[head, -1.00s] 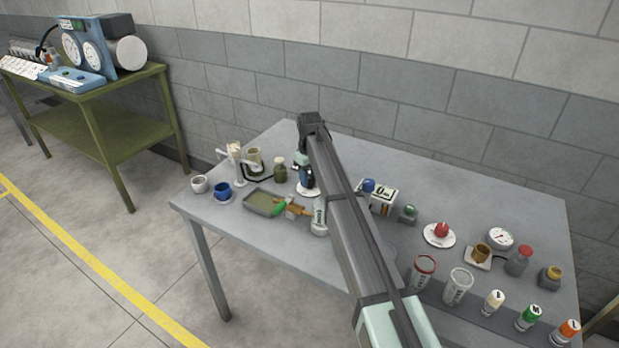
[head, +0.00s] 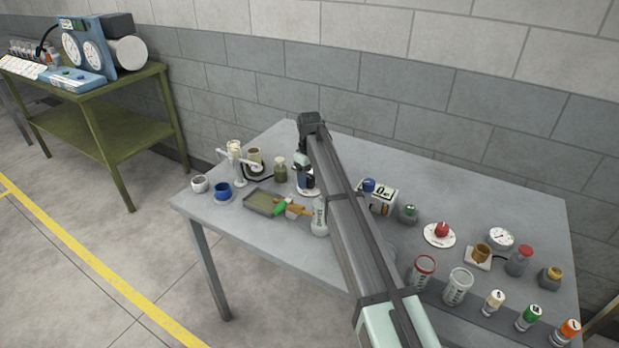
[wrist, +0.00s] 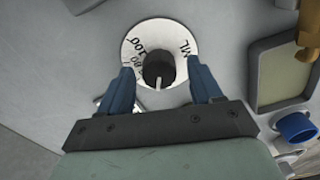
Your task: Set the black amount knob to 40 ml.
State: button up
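The black amount knob (wrist: 159,68) stands in the middle of a round white dial (wrist: 131,52) in the wrist view. The dial shows "ML", "100" and what looks like "80"; its lower part is partly hidden by my gripper. A pale pointer on the knob points toward the bottom of the picture, and the number it marks is not readable. My gripper (wrist: 163,85) is open, with one blue finger on each side of the knob and gaps between. In the head view, the white dial (head: 309,193) lies below my gripper (head: 304,180), and the knob cannot be made out.
A box with a blue knob (head: 369,186) is to the right. Jars and bottles fill the table's right side.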

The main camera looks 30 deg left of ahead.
aim_at(309, 178)
jog(key=shift+r, duration=0.1)
notch_tip(309, 178, up, 14)
dwell(0.7)
jog(key=shift+f, duration=0.2)
